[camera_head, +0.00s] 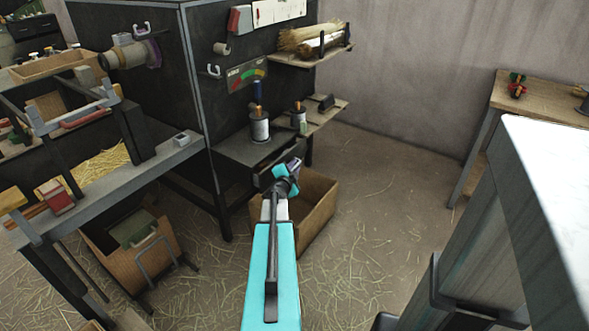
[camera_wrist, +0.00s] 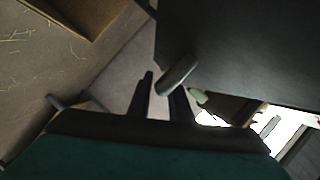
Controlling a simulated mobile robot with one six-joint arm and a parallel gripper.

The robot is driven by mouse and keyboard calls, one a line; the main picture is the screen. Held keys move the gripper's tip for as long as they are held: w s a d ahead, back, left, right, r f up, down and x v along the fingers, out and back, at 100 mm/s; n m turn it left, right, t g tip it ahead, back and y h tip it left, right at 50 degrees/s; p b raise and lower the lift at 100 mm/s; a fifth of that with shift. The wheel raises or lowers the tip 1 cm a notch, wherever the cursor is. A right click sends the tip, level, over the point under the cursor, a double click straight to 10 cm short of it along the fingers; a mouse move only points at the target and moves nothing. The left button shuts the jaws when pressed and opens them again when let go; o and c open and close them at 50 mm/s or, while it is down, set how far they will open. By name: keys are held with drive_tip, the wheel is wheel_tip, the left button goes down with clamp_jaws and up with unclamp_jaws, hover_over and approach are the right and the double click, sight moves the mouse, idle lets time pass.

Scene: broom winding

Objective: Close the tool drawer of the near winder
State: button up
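A dark winder bench (camera_head: 240,152) stands in the middle of the head view. A dark drawer (camera_head: 263,179) shows under its top, partly hidden by my arm, so how far it stands out is hard to tell. My gripper (camera_head: 290,171) is close beside the drawer's right end. In the wrist view, a dark flat panel (camera_wrist: 240,45) fills the upper right, with a short grey rounded handle (camera_wrist: 177,75) at its lower left edge. My gripper's two dark fingers (camera_wrist: 161,98) are apart, with the handle just beyond their tips. I cannot tell whether they touch it.
A wooden crate (camera_head: 316,212) sits on the floor just below my gripper. Spools (camera_head: 260,127) stand on the bench top. Another bench (camera_head: 120,175) is at the left. A white-topped surface (camera_head: 555,180) is at the right. Straw-strewn floor lies open between.

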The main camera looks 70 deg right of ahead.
drive_tip(key=shift+d, duration=0.3)
clamp_jaws()
drive_tip(key=shift+d, duration=0.1)
